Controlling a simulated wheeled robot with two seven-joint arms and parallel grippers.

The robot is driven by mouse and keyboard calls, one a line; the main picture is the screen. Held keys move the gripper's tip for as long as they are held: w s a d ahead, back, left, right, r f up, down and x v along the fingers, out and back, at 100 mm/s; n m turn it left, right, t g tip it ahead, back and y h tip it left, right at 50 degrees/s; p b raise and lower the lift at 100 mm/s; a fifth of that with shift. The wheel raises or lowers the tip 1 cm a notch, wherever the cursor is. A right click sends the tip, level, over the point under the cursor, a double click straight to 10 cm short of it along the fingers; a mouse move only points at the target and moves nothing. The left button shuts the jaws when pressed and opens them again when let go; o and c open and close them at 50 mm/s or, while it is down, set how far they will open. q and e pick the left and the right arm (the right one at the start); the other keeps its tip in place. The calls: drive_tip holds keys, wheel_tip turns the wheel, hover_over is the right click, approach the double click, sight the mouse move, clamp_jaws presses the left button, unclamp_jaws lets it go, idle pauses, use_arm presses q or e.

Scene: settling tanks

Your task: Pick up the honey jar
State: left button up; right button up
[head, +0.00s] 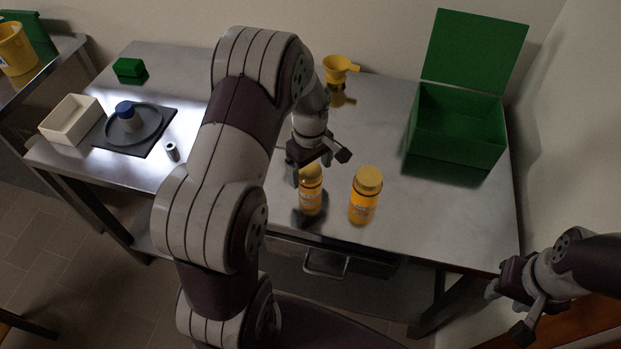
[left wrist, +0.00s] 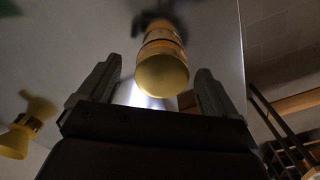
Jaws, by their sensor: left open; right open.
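Two orange jars with yellow lids stand upright on the metal table. The left jar (head: 311,196) is by my left gripper (head: 317,166); the right jar (head: 364,204) is a little to its right. Their labels are too small to read, so I cannot tell which is the honey jar. In the left wrist view, a jar's yellow lid (left wrist: 163,76) shows between the two open fingers of my left gripper (left wrist: 153,88), with a gap on each side. My right gripper (head: 507,311) is open and empty, off the table's right front corner.
A yellow funnel (head: 341,68) stands behind my left gripper. An open green box (head: 456,129) is at the right back. A white bin (head: 70,121), a dark plate (head: 133,127) with a blue-capped item, a small cylinder (head: 172,152) and a green block (head: 129,68) are at left.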

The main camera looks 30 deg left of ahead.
use_arm(q)
wheel_tip(320, 180, down, 4)
drive_tip(key=shift+s+f, duration=0.1)
drive_tip(key=shift+s, duration=0.05)
drive_tip(key=c, duration=1.3)
